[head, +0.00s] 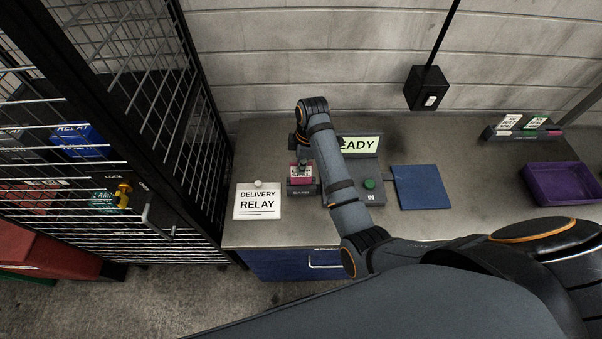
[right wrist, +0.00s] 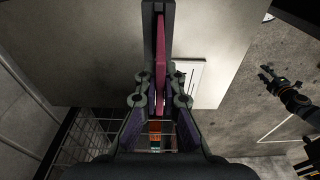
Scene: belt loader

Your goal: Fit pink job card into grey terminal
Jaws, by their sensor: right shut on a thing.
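The grey terminal (head: 372,190) stands on the bench with a lit sign that ends in "EADY" and a green button. Its card holder (head: 303,190) is at its left side. My right gripper (head: 301,163) is shut on the pink job card (head: 301,181), right at the holder. In the right wrist view the pink card (right wrist: 160,60) is edge-on between the fingers, lined up along the dark holder (right wrist: 149,30). I cannot tell how deep the card sits in the slot. My left gripper (right wrist: 268,73) is small in the right wrist view, away from the bench.
A white "DELIVERY RELAY" sign (head: 257,203) lies left of the holder. A blue mat (head: 421,187), a purple tray (head: 562,184) and a rack with cards (head: 522,131) are to the right. A wire cage (head: 165,90) stands close on the left. A black box (head: 428,90) hangs above.

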